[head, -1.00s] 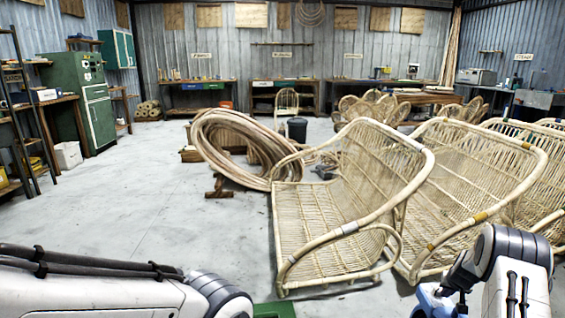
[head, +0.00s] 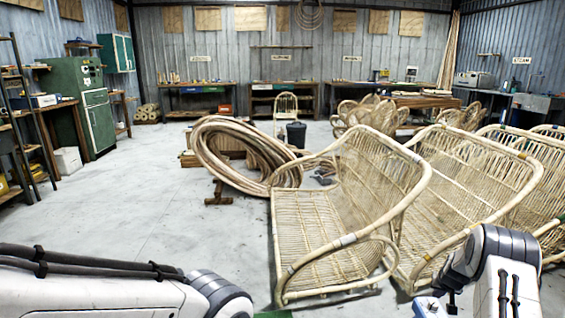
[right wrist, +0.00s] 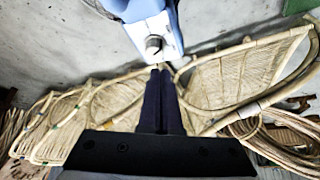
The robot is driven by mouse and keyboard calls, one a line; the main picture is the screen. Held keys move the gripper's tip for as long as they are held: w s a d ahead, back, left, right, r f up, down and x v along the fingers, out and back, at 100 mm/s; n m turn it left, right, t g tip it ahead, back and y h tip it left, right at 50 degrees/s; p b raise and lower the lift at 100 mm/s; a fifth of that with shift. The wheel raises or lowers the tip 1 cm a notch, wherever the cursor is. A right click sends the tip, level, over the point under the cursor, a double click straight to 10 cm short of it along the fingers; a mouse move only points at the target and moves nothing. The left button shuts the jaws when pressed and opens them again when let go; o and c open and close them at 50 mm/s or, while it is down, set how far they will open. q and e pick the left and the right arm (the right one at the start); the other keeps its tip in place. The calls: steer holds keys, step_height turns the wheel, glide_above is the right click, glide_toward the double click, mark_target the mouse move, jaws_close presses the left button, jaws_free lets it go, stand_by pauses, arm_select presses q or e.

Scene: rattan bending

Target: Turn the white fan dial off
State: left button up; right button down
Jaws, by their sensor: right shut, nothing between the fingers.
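A blue housing with a white front plate (right wrist: 158,30) is at the top centre of the right wrist view. A small round pale dial (right wrist: 154,44) with a dark mark sticks out of the plate. My right gripper (right wrist: 160,69) is shut and empty, its dark fingertips just below the dial; I cannot tell whether they touch it. In the head view, part of a white and blue box (head: 430,307) shows at the bottom edge, beside my right arm. The dial's setting is too small to read. My left arm shows at lower left, but its gripper is out of view.
Rattan chair frames (head: 345,215) stand close beyond my right arm. A big coil of rattan (head: 245,155) lies behind them. A green cabinet (head: 85,105) stands at the left. The grey floor (head: 140,200) at centre left is clear.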

mark_target(431, 308)
step_height(431, 308, down, 7)
steer(key=b, duration=0.5)
steer(key=shift+w+a, duration=0.1)
steer(key=shift+a, duration=0.05)
steer(key=shift+w+d+b, duration=0.4)
steer(key=shift+d, duration=0.1)
stand_by(1.0)
